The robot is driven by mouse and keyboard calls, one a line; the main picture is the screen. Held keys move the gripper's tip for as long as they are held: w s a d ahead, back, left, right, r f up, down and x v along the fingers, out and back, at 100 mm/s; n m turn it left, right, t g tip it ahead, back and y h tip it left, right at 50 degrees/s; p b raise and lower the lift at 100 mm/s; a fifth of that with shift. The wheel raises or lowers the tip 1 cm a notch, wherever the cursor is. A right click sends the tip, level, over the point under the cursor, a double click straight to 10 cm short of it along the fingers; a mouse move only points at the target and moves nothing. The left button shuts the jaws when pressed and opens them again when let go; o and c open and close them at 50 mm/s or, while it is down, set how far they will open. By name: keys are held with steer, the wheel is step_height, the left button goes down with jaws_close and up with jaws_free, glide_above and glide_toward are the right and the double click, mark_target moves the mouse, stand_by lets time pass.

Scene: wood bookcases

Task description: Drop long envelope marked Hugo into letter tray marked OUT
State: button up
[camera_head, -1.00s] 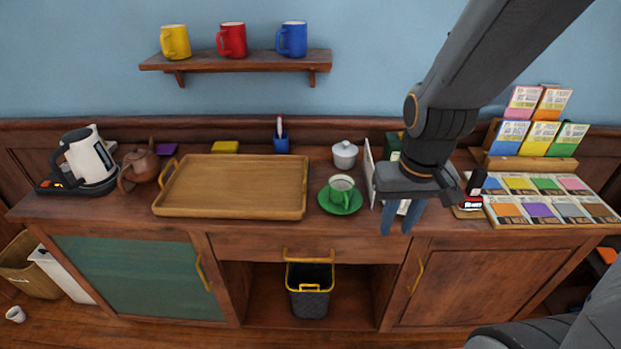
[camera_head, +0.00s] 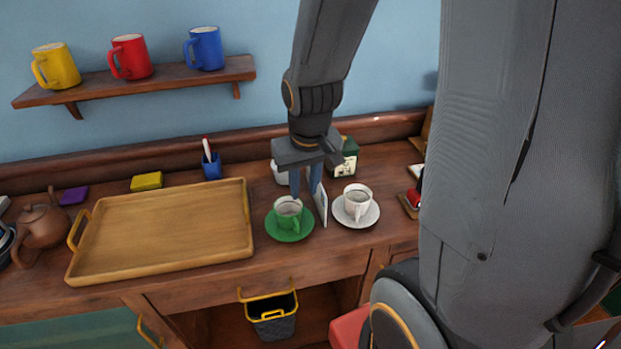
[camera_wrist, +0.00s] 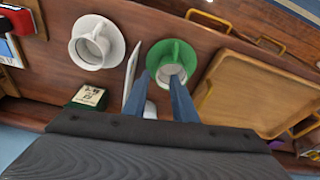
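My gripper (camera_head: 306,192) hangs with its two blue-grey fingers apart and nothing seen held between them. It is above the sideboard, close behind the green cup (camera_head: 288,209) on its green saucer. In the wrist view my gripper (camera_wrist: 160,76) has its fingertips at the edge of the green cup (camera_wrist: 172,66). A thin white upright panel (camera_head: 321,204) stands just right of the fingers; the wrist view shows it edge-on (camera_wrist: 131,75). I cannot tell whether it is an envelope, and no writing on it is legible. No letter tray marked OUT can be made out.
A white cup (camera_head: 357,200) on a saucer stands right of the panel, with a dark green tin (camera_head: 346,158) behind. A large wooden tray (camera_head: 244,193) lies left. A blue pen cup (camera_head: 211,166) stands near the wall. My arm hides the right side.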

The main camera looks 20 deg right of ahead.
steer(key=w+d+f+m+t+p, duration=0.1)
steer(key=w+d+f+t+p, duration=0.1)
steer(key=w+d, duration=0.6)
steer(key=b, duration=0.1)
glide_toward(314, 197)
steer(key=shift+w+r+m+h, duration=0.2)
steer(key=shift+w+r, duration=0.1)
steer(key=shift+w, duration=0.2)
steer(key=shift+w+r+m+h, duration=0.1)
steer(key=shift+w+r+m, duration=0.15)
steer(key=shift+w, duration=0.25)
steer(key=shift+w+b, duration=0.15)
steer(key=shift+b, duration=0.15)
steer(key=shift+b+x, duration=0.6)
steer(key=shift+x, duration=0.55)
steer(key=shift+p+x, duration=0.5)
steer(key=shift+x, duration=1.95)
steer(key=shift+c, duration=0.3)
jaws_close()
